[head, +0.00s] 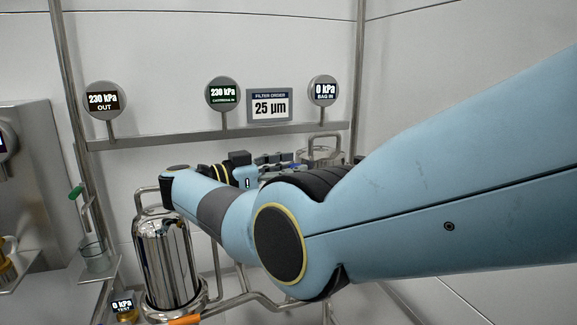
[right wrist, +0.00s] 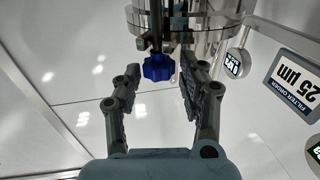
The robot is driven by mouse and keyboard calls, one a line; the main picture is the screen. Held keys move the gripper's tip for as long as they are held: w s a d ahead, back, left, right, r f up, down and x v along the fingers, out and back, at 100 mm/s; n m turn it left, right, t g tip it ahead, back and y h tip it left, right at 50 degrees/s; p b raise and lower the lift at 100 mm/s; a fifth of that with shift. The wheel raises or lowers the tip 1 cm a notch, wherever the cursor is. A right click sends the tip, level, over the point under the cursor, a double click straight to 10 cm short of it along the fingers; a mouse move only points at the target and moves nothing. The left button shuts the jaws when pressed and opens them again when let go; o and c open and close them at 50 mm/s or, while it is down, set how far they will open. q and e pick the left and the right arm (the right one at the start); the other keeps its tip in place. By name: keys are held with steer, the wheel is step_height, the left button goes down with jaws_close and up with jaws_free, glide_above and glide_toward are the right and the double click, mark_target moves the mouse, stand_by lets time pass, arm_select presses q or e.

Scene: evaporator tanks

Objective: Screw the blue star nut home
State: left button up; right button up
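A dark bolt or stem rises from the nut. My right gripper (right wrist: 159,72) is open, with its two dark fingers on either side of the nut. A gap shows between each fingertip and the nut. In the head view the right gripper (head: 282,160) is small and partly behind my right arm, near a metal-framed vessel (head: 322,152). My left gripper is not in view.
A steel rail (head: 225,132) carries round pressure displays and a "25 µm" filter order sign (head: 269,105). A shiny steel canister (head: 165,262) stands front left of my arm.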

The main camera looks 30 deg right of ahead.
step_height(320, 180, up, 10)
stand_by(0.5)
